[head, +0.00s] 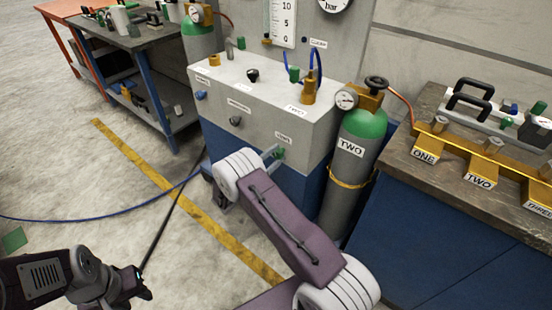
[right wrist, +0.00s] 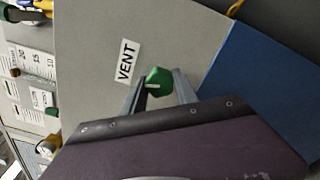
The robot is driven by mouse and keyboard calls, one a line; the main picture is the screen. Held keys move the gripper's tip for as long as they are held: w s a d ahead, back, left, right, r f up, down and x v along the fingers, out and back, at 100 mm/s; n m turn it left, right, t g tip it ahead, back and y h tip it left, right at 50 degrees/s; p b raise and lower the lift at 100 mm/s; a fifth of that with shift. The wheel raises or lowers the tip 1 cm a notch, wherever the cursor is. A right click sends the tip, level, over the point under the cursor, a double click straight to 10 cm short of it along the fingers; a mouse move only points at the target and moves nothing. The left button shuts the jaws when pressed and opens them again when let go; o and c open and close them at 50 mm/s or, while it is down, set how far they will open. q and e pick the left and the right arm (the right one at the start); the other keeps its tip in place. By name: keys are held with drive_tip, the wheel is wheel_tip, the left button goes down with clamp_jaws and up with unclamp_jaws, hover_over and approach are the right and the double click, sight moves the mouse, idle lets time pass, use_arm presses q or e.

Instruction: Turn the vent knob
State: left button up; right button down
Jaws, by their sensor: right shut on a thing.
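The green vent knob (right wrist: 158,78) sits on the grey front panel beside the VENT label (right wrist: 126,61). It also shows small in the head view (head: 279,153), at the lower right of the grey and blue cabinet's front. My right gripper (right wrist: 157,86) is shut on the vent knob, with one finger on each side of it. In the head view my right gripper (head: 272,154) is partly hidden behind my own arm. My left gripper (head: 138,284) hangs low over the floor at the lower left, away from the cabinet; its jaws are too dark to read.
The cabinet (head: 240,102) carries other knobs and fittings. A green and grey cylinder marked TWO (head: 349,170) stands close to its right. A workbench with a brass manifold (head: 475,160) is further right. A blue hose (head: 90,219) lies across the floor at left.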

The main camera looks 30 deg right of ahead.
drive_tip(key=shift+m+b, duration=0.8)
drive_tip(key=shift+m, duration=1.1)
drive_tip(key=c, duration=0.9)
unclamp_jaws()
drive_tip(key=shift+c, duration=0.2)
drive_tip(key=p+v, duration=0.1)
drive_tip(key=v, duration=0.8)
